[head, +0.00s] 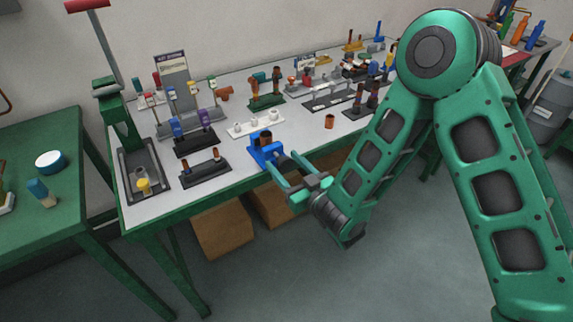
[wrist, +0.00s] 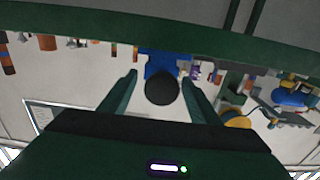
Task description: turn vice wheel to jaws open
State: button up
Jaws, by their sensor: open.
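The blue vice (head: 258,152) stands at the front edge of the grey-topped workbench, with a brown cylinder (head: 266,137) at its top. The vice also shows in the wrist view (wrist: 166,63), where its dark round wheel (wrist: 162,89) faces me. My gripper (head: 283,166) reaches in from the front right. In the wrist view its fingers (wrist: 161,79) are apart, one on each side of the wheel. A gap shows between each finger and the wheel. In the head view the wheel is hard to make out, and I cannot tell how far apart the jaws are.
The bench (head: 228,187) holds a white rack (head: 256,125), dark racks of parts (head: 205,168) and a lever press (head: 112,95) at the left. A loose brown cylinder (head: 329,121) stands right of the vice. Cardboard boxes (head: 222,230) sit below; the floor in front is clear.

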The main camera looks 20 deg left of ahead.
jog(key=c, duration=1)
jog(key=shift+c, duration=0.2)
jog(key=shift+w+d, duration=0.1)
jog(key=shift+n, duration=0.7)
jog(key=n, duration=0.3)
jog(key=shift+w+d+f, duration=0.1)
jog(key=n, duration=0.4)
jog(key=shift+w+n, duration=0.1)
jog(key=shift+n, duration=0.2)
jog(key=o, duration=1)
jog(key=shift+d, duration=0.1)
jog(key=shift+c, duration=0.2)
jog(key=shift+o, duration=0.4)
